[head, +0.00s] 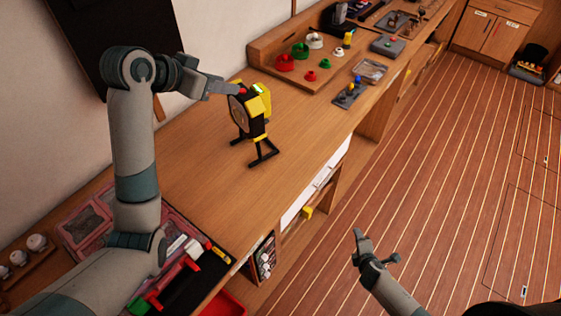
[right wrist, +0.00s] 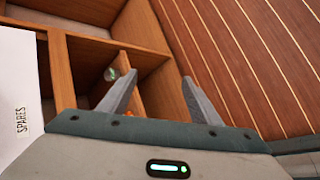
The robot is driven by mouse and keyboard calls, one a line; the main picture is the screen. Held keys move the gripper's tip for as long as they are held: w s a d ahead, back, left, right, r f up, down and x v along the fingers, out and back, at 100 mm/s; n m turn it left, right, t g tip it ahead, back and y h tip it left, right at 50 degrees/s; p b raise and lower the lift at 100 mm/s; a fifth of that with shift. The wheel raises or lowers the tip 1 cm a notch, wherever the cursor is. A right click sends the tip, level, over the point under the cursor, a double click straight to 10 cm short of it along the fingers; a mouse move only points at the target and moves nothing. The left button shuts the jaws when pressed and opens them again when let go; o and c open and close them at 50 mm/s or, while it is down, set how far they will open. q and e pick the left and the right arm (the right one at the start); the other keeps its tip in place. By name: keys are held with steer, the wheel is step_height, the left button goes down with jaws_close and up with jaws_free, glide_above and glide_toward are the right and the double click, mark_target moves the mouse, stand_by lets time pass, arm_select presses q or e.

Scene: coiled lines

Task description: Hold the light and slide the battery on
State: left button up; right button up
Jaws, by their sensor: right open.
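The work light (head: 240,113), with a round face and a yellow-and-black body, stands upright on black legs on the bench. A yellow block (head: 262,101) with a bright green patch is at its right rear; I cannot tell whether this is the battery or whether it is fully seated. My left gripper (head: 236,90) reaches in from the left at the light's top, by a small red part. Its fingers overlap the light, and their grip is unclear. My right gripper (head: 378,245) is open and empty beside the bench; its spread fingers (right wrist: 160,100) show in the right wrist view.
A wooden board with red, green and white pieces (head: 310,62) is farther along the bench. A tray (head: 85,222) and a black mat with tools (head: 190,280) are near. Below are open shelves (head: 300,225). The right wrist view shows a white panel marked SPARES (right wrist: 18,90).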

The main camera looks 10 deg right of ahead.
mark_target(245, 125)
steer(key=w+a+r+n+t, duration=0.1)
steer(key=w+r+n+t, duration=0.1)
steer(key=w+r+n, duration=0.5)
steer(key=w+a+r+t, duration=0.1)
steer(key=w+r+t, duration=0.25)
steer(key=r, duration=0.85)
steer(key=w+a+r+n+t, duration=0.2)
steer(key=w+r+n, duration=0.3)
steer(key=r, duration=0.4)
steer(key=a+r+n+y, duration=0.1)
steer(key=a, duration=0.2)
steer(key=a+r+n+y, duration=0.2)
steer(key=a, duration=0.2)
steer(key=a+r+n+y, duration=0.1)
steer(key=a+y, duration=0.1)
steer(key=a, duration=0.1)
steer(key=shift+w+a+r+n, duration=0.3)
steer(key=shift+w+a+r, duration=0.1)
steer(key=s+a+r+n+y, duration=0.2)
steer(key=a+n, duration=0.1)
steer(key=a, duration=0.3)
steer(key=s+a+r+n+y, duration=0.2)
steer(key=a+r+n+y, duration=0.1)
steer(key=a, duration=0.4)
steer(key=shift+s+r+n+g+y, duration=0.15)
steer(key=shift+s+n+g+y, duration=0.15)
steer(key=shift+s+n+g, duration=0.1)
steer(key=shift+w, duration=0.2)
steer(key=x, duration=1.7)
steer(key=shift+r, duration=0.1)
